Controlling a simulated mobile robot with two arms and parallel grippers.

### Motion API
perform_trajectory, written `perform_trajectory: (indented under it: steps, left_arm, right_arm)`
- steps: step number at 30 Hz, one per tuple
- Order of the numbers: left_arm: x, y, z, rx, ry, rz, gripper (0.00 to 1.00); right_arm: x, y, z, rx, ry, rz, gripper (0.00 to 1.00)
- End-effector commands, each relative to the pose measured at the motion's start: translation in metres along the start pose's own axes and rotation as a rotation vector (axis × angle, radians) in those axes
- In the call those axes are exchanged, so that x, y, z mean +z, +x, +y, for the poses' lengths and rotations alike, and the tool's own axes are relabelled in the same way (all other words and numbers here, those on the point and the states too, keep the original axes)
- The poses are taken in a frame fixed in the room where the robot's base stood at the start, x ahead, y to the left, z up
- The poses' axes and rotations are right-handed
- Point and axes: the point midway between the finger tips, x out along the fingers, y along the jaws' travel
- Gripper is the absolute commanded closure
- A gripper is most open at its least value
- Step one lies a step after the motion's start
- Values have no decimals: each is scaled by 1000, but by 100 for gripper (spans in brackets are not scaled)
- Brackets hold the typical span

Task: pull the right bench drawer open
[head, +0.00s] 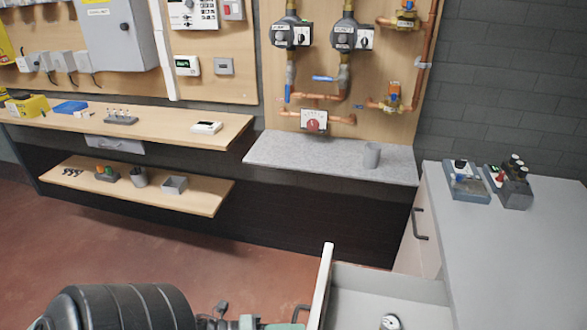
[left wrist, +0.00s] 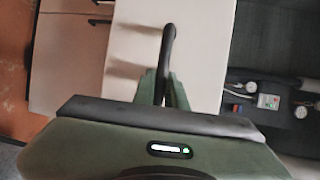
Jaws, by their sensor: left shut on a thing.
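The right bench drawer stands pulled out from the grey bench (head: 520,240) at the bottom of the head view. Its pale front panel (head: 321,290) is away from the bench, and its open inside (head: 385,285) shows. A dark bar handle (head: 301,311) is on the panel's outer side; in the left wrist view the handle (left wrist: 169,45) runs between the fingers. My left gripper (left wrist: 162,86) is shut on this handle; only a green bit of it shows at the bottom edge of the head view. My right gripper is not in view.
A round gauge (head: 390,321) lies in the drawer. Another drawer handle (head: 418,224) sits on the bench's closed front farther back. Valve blocks (head: 467,182) stand on the bench. Wooden shelves (head: 140,190) line the back left; the reddish floor (head: 230,260) between is clear.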

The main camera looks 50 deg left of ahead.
Motion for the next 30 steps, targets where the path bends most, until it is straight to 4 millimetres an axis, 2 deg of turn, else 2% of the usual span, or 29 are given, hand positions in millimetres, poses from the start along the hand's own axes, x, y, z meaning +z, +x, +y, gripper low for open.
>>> perform_trajectory:
  steps: [1, 2, 4, 13, 16, 24, 30]
  left_arm:
    - [1, 0, 0, 1, 1, -2, 100]
    - [1, 0, 0, 1, 1, -2, 85]
    - [1, 0, 0, 1, 1, -2, 66]
    - [0, 0, 0, 0, 0, -1, 66]
    - [0, -6, 1, 2, 0, -1, 66]
    - [0, -50, 2, 3, -2, -1, 66]
    - [0, -74, 1, 2, 0, -1, 66]
  right_arm:
    - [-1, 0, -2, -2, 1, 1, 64]
    - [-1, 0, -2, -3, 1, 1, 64]
    - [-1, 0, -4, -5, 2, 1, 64]
    - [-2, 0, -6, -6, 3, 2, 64]
    - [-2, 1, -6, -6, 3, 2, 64]
    - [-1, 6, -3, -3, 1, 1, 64]
    - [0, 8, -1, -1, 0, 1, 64]
